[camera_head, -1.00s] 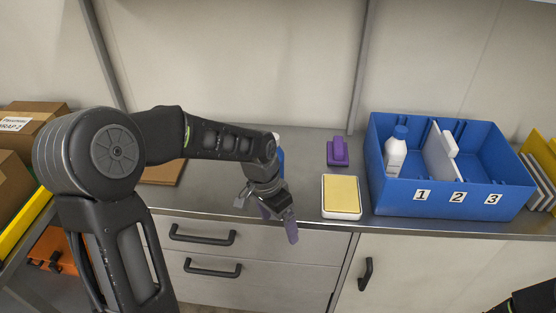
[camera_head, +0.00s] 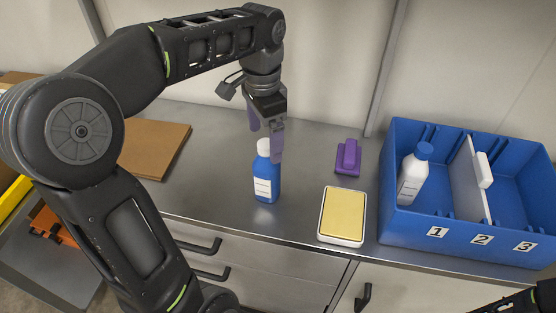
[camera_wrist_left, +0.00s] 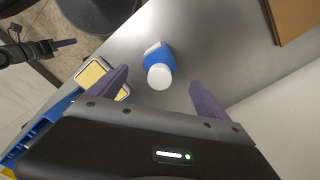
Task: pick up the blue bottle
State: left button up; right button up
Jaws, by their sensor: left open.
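The blue bottle (camera_head: 266,177) has a white cap and a white label and stands upright on the steel counter. My left gripper (camera_head: 265,143) is above it, pointing down, with its purple fingers apart near the cap. In the left wrist view the bottle (camera_wrist_left: 160,62) shows cap-first, beyond and between the open fingertips of the left gripper (camera_wrist_left: 160,85). Nothing is held.
A blue bin (camera_head: 400,222) with numbered compartments stands at the right, with a white bottle (camera_head: 412,177) in compartment 1. A yellow-topped white box (camera_head: 342,215) and a purple object (camera_head: 348,158) lie between. A brown board (camera_head: 155,148) lies to the left.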

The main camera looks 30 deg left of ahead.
aim_at(266, 159)
pick_arm(q)
jog(key=shift+w, duration=0.1)
jog(key=shift+s+r, duration=0.1)
jog(key=shift+s, duration=0.1)
jog(key=shift+f, duration=1.35)
jog(key=shift+w+f+p, duration=0.1)
jog(key=shift+f+p, duration=0.5)
jog(key=shift+f, duration=2)
grip_shut()
